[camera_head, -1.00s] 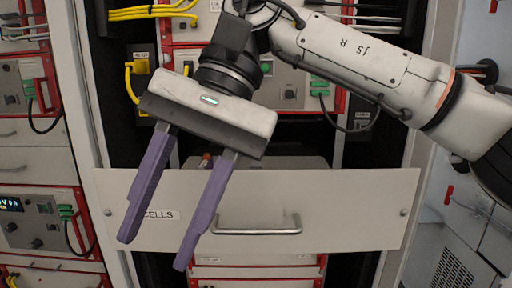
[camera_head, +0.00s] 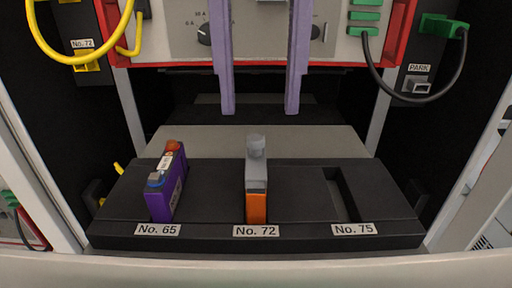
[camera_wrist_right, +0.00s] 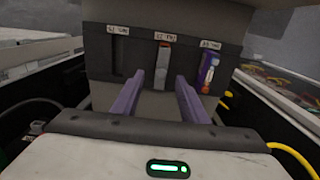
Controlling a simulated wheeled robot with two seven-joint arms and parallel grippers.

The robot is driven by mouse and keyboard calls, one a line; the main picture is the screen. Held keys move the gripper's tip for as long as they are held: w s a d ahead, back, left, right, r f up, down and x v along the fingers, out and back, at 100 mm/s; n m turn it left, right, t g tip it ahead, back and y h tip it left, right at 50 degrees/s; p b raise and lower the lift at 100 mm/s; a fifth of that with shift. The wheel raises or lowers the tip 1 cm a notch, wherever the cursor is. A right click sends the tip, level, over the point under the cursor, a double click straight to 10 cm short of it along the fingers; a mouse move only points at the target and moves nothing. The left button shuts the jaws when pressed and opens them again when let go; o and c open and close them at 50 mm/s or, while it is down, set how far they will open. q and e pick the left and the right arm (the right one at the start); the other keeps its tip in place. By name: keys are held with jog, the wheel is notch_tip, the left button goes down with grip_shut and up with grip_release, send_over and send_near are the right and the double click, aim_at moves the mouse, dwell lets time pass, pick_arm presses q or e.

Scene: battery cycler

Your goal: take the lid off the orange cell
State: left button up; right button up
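The orange cell (camera_head: 257,206) stands upright in the middle slot of a black holder, behind the label No. 72. A grey lid (camera_head: 256,168) with a round knob on top covers its upper part. In the right wrist view the lid (camera_wrist_right: 163,57) shows ahead of the fingers, slightly right of centre. My right gripper (camera_head: 262,108) is open and empty, its two purple fingers wide apart beyond and above the cell in the head view. The fingers also show in the right wrist view (camera_wrist_right: 157,85), with nothing between them. My left gripper is not in view.
A purple cell (camera_head: 167,188) with red and blue terminals stands in the No. 65 slot. The No. 75 slot (camera_head: 342,190) is empty. The black holder (camera_head: 300,235) sits in a drawer. Yellow (camera_head: 75,60) and black cables hang at the sides.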

aim_at(256, 141)
jog(key=f, duration=0.6)
jog(key=shift+a+f, duration=0.2)
jog(key=shift+f, duration=0.1)
jog(key=shift+s, duration=0.1)
grip_shut()
